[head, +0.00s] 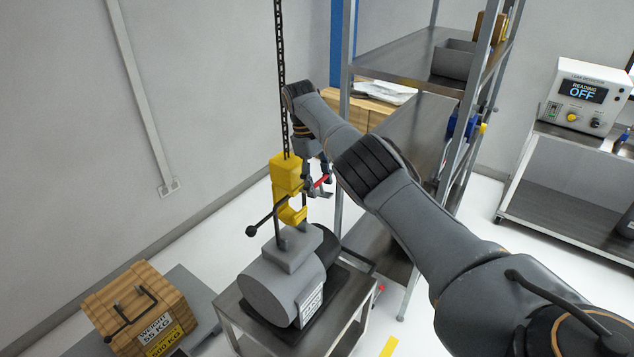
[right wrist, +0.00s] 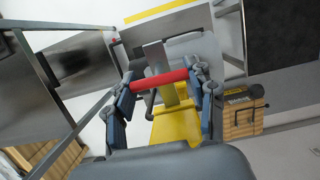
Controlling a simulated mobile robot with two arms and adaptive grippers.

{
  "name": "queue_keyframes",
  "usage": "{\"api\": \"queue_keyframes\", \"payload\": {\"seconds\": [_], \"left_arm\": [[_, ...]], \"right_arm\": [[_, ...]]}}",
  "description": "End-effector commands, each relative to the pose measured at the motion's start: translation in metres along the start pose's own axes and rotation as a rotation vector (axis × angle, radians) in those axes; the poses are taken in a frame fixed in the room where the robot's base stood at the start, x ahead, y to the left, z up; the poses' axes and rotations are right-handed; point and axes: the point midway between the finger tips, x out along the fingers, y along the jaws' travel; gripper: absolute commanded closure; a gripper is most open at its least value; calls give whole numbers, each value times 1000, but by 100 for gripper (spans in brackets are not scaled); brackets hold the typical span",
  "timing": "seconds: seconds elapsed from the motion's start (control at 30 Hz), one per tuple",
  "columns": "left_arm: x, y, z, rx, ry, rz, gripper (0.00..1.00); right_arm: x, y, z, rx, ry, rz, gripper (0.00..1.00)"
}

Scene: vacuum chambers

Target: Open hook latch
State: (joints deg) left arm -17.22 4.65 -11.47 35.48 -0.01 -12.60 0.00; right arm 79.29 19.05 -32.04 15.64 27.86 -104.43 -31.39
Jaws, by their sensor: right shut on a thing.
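A yellow hook block (head: 286,172) hangs from a dark chain (head: 281,70) left of centre in the head view, its hook just above a grey cylindrical motor-like body (head: 275,290). A red latch bar (head: 322,182) sticks out at the hook's right side. My right gripper (head: 320,178) reaches it from the upper right. In the right wrist view the red latch bar (right wrist: 160,79) lies across between the two fingers of my right gripper (right wrist: 162,78), with the yellow hook block (right wrist: 175,125) behind it. The gripper is shut on the bar. My left gripper is not in view.
The grey body rests on a metal cart (head: 230,305). A wooden weight crate (head: 140,305) stands at lower left. A metal shelf rack (head: 410,60) stands close behind my right arm. A leak detector (head: 585,95) reading OFF sits on a bench at right.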

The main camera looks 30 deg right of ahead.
Motion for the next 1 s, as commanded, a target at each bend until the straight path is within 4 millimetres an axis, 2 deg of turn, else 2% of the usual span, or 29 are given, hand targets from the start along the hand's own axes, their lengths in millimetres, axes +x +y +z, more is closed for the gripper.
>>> {"api": "queue_keyframes", "payload": {"seconds": [0.4,0.43,0.53,0.87,1.0], "left_arm": [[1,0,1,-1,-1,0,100],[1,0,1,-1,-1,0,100],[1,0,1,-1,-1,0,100],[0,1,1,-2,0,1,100],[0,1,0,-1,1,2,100]], "right_arm": [[2,-2,0,-3,-7,-2,100],[2,-2,0,-3,-7,-2,41],[2,-1,0,-2,-6,-2,21],[0,-1,0,0,-5,-1,21],[-12,0,2,-1,-2,1,21]]}}
